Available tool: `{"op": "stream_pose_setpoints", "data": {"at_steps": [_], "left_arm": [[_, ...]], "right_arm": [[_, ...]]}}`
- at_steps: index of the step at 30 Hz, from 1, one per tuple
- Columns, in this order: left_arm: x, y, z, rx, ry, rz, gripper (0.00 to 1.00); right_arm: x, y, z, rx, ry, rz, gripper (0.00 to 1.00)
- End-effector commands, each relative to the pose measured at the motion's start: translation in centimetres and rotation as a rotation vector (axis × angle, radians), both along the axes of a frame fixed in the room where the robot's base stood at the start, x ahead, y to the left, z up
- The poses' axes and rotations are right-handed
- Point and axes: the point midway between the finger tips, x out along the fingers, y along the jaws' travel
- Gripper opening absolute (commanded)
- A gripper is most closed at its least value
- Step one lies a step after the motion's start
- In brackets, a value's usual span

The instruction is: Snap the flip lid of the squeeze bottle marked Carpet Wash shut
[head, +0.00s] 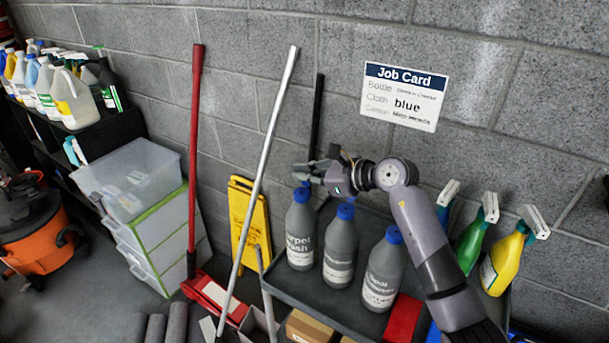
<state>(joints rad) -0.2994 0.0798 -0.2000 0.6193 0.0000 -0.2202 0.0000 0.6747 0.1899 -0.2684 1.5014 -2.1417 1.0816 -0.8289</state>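The squeeze bottle marked Carpet Wash (300,240) is grey with a blue top and stands upright at the left end of a dark tray or cart top (328,303). My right gripper (303,173) reaches in from the right, with its fingers pointing left just over this bottle's top. The gripper covers part of the blue lid, so I cannot tell whether the lid is open or whether the fingers touch it. The gap between the fingers is too small to judge. My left gripper is not in view.
Two similar blue-topped grey bottles, a middle one (340,252) and a right one (382,275), stand close by. Green (470,245) and yellow (500,265) spray bottles stand further right. A silver pole (262,170) leans left of the tray. The block wall with a job card (404,97) is behind.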

Motion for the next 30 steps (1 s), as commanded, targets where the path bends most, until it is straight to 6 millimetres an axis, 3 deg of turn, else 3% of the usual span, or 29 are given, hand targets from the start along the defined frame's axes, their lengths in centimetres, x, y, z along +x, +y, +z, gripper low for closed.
{"op": "stream_pose_setpoints", "data": {"at_steps": [21,30], "left_arm": [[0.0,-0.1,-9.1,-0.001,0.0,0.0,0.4],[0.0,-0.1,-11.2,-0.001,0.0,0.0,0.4]], "right_arm": [[-1.5,1.0,-1.5,-0.248,-0.372,0.001,0.0],[-1.8,1.2,-1.4,-0.311,-0.465,0.0,0.0]]}}
